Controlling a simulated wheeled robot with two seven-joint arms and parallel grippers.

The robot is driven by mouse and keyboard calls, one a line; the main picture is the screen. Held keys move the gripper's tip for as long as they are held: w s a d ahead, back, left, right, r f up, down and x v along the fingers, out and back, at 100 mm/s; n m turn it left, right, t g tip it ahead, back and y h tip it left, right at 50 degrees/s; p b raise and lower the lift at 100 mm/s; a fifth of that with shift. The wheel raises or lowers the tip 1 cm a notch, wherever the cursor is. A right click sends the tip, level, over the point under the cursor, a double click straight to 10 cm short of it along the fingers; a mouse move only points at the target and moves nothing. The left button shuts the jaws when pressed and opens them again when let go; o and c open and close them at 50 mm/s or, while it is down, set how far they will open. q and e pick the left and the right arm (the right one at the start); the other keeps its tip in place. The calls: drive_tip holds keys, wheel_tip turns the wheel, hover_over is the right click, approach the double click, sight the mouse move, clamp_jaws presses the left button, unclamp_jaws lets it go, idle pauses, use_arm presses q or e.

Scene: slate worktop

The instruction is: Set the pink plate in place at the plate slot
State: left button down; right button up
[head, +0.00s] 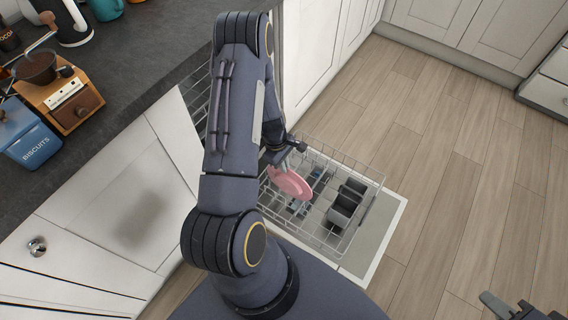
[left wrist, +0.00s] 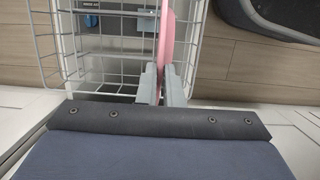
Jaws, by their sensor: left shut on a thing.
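The pink plate (head: 290,183) is in my left gripper (head: 288,156), over the pulled-out lower rack of the dishwasher. In the left wrist view the plate (left wrist: 164,45) shows nearly edge-on, upright between the two fingers of the left gripper (left wrist: 163,85), which are shut on it. The wire rack (head: 345,177) is around and under the plate. The plate slot itself is not clearly seen; the plate and arm cover part of the rack, and I cannot tell whether the plate touches the wires. My right gripper (head: 510,306) shows only partly at the lower right corner.
The open dishwasher door (head: 385,235) lies under the rack. A dark cutlery basket (head: 345,204) stands in the rack, right of the plate. The slate worktop (head: 130,75) at left holds a coffee grinder (head: 62,95) and a blue biscuit tin (head: 28,138). Wooden floor at right is clear.

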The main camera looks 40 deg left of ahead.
use_arm(q)
drive_tip(key=a+b+x, duration=0.1)
drive_tip(key=b+x, duration=0.4)
drive_tip(key=x, duration=0.1)
drive_tip(key=shift+f, duration=0.3)
drive_tip(key=shift+a, duration=0.1)
drive_tip(key=c, duration=1.5)
unclamp_jaws()
drive_tip(key=p+v, duration=0.2)
drive_tip(key=v, duration=0.6)
drive_tip(key=shift+s+f, duration=0.1)
